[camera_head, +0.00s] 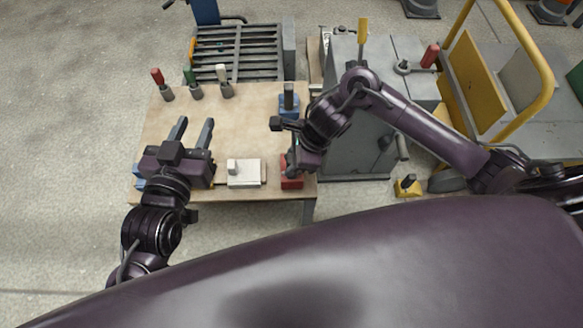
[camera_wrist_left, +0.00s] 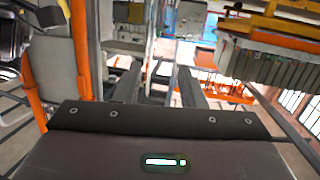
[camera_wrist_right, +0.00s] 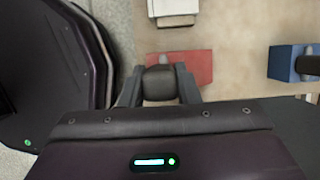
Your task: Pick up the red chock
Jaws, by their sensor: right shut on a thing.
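The red chock (camera_head: 291,182) sits at the near right corner of the wooden table (camera_head: 215,130). My right gripper (camera_head: 292,163) is over it and shut on its dark upright handle. In the right wrist view the chock's red body (camera_wrist_right: 196,66) shows behind the fingers (camera_wrist_right: 158,88), with the dark rounded handle (camera_wrist_right: 160,82) between them. I cannot tell whether the chock touches the table. My left gripper (camera_head: 192,132) is open and empty above the left part of the table; its two spread fingers (camera_wrist_left: 157,88) also show in the left wrist view.
A white chock (camera_head: 244,174) lies left of the red one, and a blue chock (camera_head: 289,106) lies behind it. Red, green and white-handled pieces (camera_head: 191,82) stand at the back left. A grey cabinet (camera_head: 355,145) stands right of the table. The table's middle is clear.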

